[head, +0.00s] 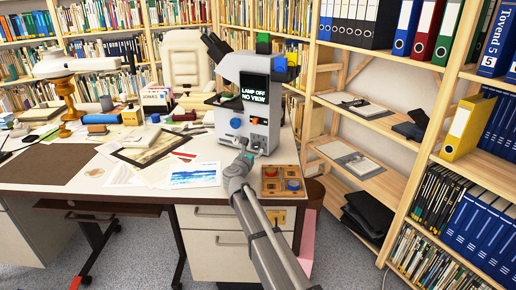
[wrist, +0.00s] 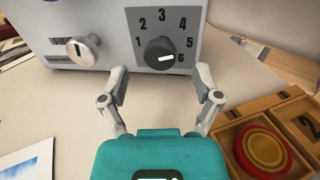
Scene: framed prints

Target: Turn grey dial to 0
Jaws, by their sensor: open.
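The dark grey dial (wrist: 160,52) sits on the front of the white microscope body (wrist: 100,20), on a grey scale plate with numbers 1 to 6. Its white mark points right, close to the 6. I cannot make out a 0 on the plate. My gripper (wrist: 163,80) is open and empty, its two fingers apart just in front of and below the dial, not visibly touching it. In the head view my gripper (head: 248,153) is at the lower front of the microscope (head: 232,120), whose screen (head: 255,89) reads "LAMP OFF NO VIEW".
A silver knob (wrist: 82,49) sits left of the dial. A wooden tray (head: 283,172) with a red round piece (wrist: 262,148) lies right of my gripper. A blue picture (head: 194,175) and a framed print (head: 147,150) lie left on the desk. Shelves stand at right.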

